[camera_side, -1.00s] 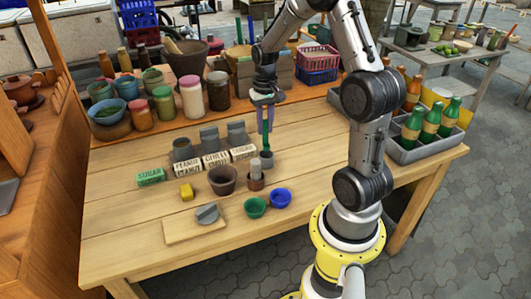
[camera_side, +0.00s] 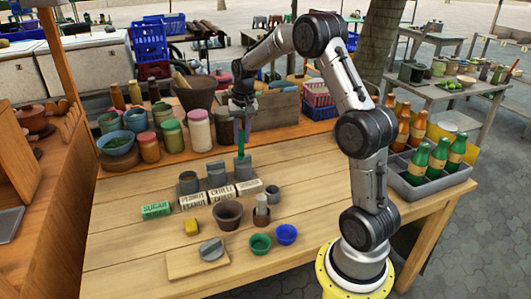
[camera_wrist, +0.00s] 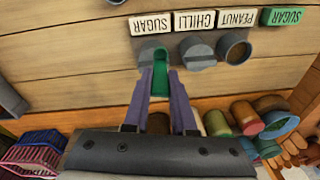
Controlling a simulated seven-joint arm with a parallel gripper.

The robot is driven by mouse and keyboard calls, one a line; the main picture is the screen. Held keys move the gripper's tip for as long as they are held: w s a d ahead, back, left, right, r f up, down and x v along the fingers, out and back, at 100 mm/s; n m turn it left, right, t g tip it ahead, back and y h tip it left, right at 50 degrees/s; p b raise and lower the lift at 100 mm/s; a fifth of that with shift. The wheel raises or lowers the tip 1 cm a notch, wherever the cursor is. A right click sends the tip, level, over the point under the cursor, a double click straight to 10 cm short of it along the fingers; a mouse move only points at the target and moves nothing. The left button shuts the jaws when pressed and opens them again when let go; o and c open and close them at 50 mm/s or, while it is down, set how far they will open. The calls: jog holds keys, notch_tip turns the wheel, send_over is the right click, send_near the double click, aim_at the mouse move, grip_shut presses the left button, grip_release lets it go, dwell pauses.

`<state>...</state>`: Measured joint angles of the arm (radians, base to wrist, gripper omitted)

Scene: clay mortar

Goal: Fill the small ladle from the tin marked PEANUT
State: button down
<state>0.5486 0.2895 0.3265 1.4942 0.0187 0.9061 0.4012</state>
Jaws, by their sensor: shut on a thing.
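My gripper (camera_side: 242,122) is shut on a green-handled utensil (camera_side: 241,142), upright at the rightmost grey tin (camera_side: 244,170); its lower end is hard to make out, so I cannot tell its bowl size. In the wrist view my gripper (camera_wrist: 161,92) holds the green handle (camera_wrist: 160,72) over the tin behind the SUGAR label. The tin behind the PEANUT label (camera_side: 193,199) is the leftmost one (camera_side: 188,183). In the wrist view this peanut tin (camera_wrist: 234,47) is open with a brownish inside. The middle chilli tin (camera_side: 216,174) looks covered.
A small grey cup (camera_side: 272,195) and a brown holder (camera_side: 261,216) stand at right. In front are a brown mortar (camera_side: 228,215), green bowl (camera_side: 260,244), blue bowl (camera_side: 286,234), yellow block (camera_side: 192,227) and a board (camera_side: 185,264). Jars (camera_side: 172,137) line the back.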

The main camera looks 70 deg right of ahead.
jog(key=w+a+r+n+t, duration=0.1)
jog(key=w+a+n+t, duration=0.1)
jog(key=w+a, duration=1)
jog(key=shift+d+x, duration=0.25)
jog(key=shift+x, duration=1.25)
jog(key=shift+d+x, duration=0.25)
jog(key=shift+x, duration=1.25)
jog(key=shift+d+x, duration=0.25)
jog(key=shift+x, duration=1.25)
jog(key=shift+s+f, duration=0.15)
jog(key=shift+f, duration=0.3)
jog(key=shift+r, duration=0.1)
notch_tip(320, 180, up, 6)
jog(key=shift+r, duration=0.2)
